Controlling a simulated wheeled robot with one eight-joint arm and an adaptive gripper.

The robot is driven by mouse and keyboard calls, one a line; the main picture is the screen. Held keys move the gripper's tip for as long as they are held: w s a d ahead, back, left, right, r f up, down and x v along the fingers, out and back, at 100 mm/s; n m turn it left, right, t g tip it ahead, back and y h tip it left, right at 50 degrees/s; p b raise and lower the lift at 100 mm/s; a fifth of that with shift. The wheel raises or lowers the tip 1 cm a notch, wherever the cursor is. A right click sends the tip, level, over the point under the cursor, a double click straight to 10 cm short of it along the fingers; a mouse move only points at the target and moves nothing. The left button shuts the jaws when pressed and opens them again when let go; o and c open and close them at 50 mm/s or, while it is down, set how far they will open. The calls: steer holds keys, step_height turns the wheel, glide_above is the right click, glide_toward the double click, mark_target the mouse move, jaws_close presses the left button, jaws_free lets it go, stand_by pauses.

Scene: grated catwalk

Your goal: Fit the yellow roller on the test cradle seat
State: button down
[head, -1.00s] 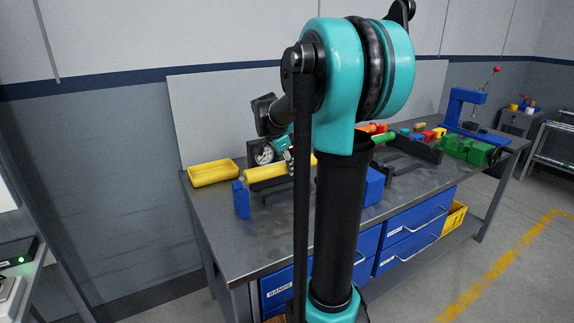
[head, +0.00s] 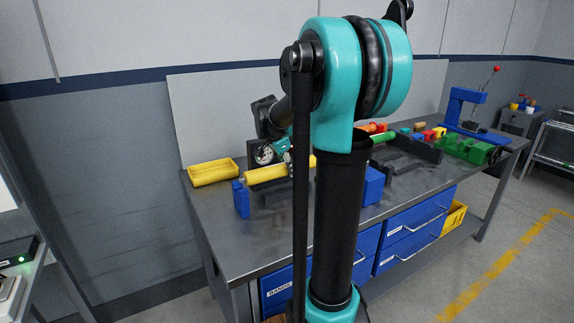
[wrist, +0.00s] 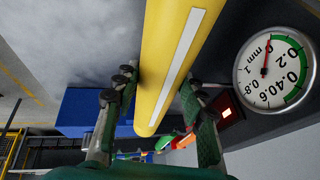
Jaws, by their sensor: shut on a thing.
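The yellow roller (head: 266,174) is held roughly level above the bench in the head view, its left end at the top of a blue post (head: 241,203). I cannot tell if it touches the post. A blue block (head: 374,187) stands to the right; these look like the test cradle's ends, with its middle hidden by my arm. In the wrist view the roller (wrist: 160,95) carries a white stripe and lies between the fingers of my gripper (wrist: 160,85), which is shut on it. In the head view my arm hides most of the gripper and the roller's right part.
A dial gauge (wrist: 273,68) is close beside the roller; it also shows in the head view (head: 264,154). A yellow tray (head: 213,173) sits at the bench's back left. Dark racks (head: 408,150), a green box (head: 466,148) and a blue press (head: 464,105) stand rightward. The front left bench top is clear.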

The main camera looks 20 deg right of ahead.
mark_target(287, 174)
steer(key=shift+f, duration=1.8)
steer(key=shift+c, duration=2)
jaws_free()
steer(key=shift+r, duration=4)
